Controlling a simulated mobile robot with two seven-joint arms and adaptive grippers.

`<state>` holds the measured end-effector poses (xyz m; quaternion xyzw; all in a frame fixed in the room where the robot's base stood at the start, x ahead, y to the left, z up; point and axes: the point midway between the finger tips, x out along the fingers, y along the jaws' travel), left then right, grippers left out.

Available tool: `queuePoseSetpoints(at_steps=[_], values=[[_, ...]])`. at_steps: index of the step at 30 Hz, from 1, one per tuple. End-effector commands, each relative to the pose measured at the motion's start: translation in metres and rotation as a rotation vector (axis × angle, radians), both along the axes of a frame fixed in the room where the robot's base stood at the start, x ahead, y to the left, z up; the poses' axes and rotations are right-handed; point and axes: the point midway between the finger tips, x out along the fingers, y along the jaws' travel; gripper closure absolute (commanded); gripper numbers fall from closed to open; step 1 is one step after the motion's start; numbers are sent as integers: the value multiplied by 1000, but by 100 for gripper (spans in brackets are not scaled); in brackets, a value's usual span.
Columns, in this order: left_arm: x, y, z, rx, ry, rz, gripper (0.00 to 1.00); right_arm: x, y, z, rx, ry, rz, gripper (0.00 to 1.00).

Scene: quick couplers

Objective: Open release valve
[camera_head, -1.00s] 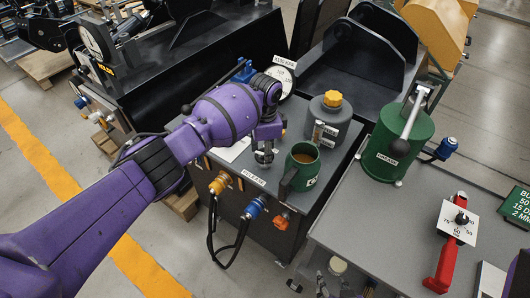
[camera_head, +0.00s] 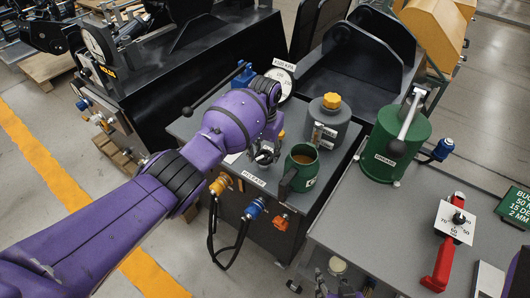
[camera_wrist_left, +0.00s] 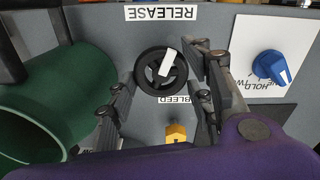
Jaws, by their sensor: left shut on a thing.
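The release valve is a black handwheel (camera_wrist_left: 161,71) with a white bar across it, below the RELEASE label (camera_wrist_left: 161,13) in the left wrist view. My left gripper (camera_wrist_left: 160,68) has one finger on each side of the wheel and is shut on it. In the head view my left gripper (camera_head: 264,153) is low over the grey bench top, behind the RELEASE label (camera_head: 254,181), and mostly hides the wheel.
A green mug (camera_head: 301,165) with brown liquid stands close right of my left gripper. A grey canister (camera_head: 328,125) with a yellow cap is behind it. A blue knob (camera_wrist_left: 269,66) on a white plate sits beside the wheel. A round gauge (camera_head: 281,82) stands at the back.

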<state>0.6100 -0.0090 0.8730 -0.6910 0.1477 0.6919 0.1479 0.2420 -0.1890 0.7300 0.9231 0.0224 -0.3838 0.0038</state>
Motion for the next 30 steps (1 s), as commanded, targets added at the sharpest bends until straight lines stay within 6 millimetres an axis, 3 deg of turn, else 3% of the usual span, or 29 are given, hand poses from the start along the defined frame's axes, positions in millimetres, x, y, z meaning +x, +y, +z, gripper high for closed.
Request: queuePoseSetpoints(at_steps=[15,30], values=[[0,-2,-1,-3,2,336,79,0,-1,0,-1,-1,-1,60],[1,-1,0,-3,-1,400,79,0,0,0,0,-1,0,60]])
